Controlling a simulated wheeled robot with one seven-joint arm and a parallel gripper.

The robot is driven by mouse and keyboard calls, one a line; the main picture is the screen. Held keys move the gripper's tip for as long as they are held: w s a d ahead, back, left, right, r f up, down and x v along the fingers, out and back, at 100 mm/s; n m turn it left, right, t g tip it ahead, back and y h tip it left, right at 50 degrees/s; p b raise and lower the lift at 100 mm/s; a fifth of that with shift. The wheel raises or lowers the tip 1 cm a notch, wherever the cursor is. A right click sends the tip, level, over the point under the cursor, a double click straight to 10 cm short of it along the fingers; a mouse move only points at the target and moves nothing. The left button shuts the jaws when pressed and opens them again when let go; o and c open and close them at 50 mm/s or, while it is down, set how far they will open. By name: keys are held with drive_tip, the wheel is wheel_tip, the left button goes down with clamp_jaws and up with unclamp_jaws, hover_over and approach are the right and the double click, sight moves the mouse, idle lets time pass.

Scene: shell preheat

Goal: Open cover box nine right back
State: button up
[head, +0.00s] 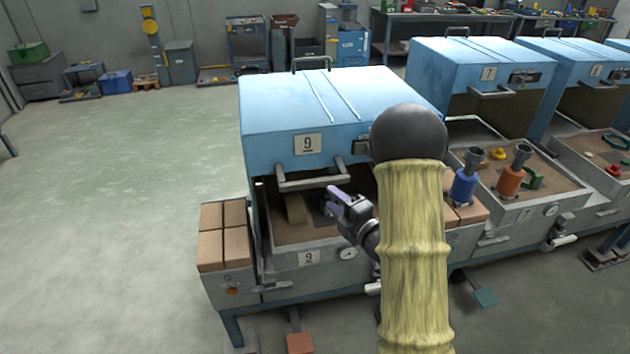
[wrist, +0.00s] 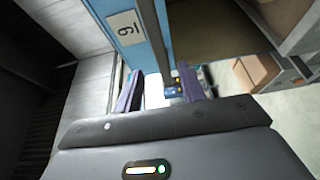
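Box nine's blue cover (head: 345,95) has a "9" plate (head: 307,144) and a grey front handle (head: 312,180). A gap under the cover's front edge shows the brown inside of the lower box (head: 320,262). My gripper (head: 338,200) is at that gap, just below and by the right end of the handle. In the wrist view, my gripper's fingers (wrist: 158,90) are apart, with background showing between them. The blue cover front (wrist: 122,48) with its "9" is beyond them. A grey bar (wrist: 165,45) runs down close to the right finger; contact cannot be told.
A brown block (head: 296,209) lies inside box nine. Tan bricks (head: 224,235) sit on its left side shelf. To the right stand a blue cylinder tool (head: 464,188), an orange one (head: 509,180) and more blue-covered boxes (head: 490,60). The floor at left (head: 110,190) is clear.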

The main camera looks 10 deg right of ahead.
sight(317, 186)
drive_tip(key=p+x, duration=0.2)
drive_tip(key=x, duration=0.7)
clamp_jaws()
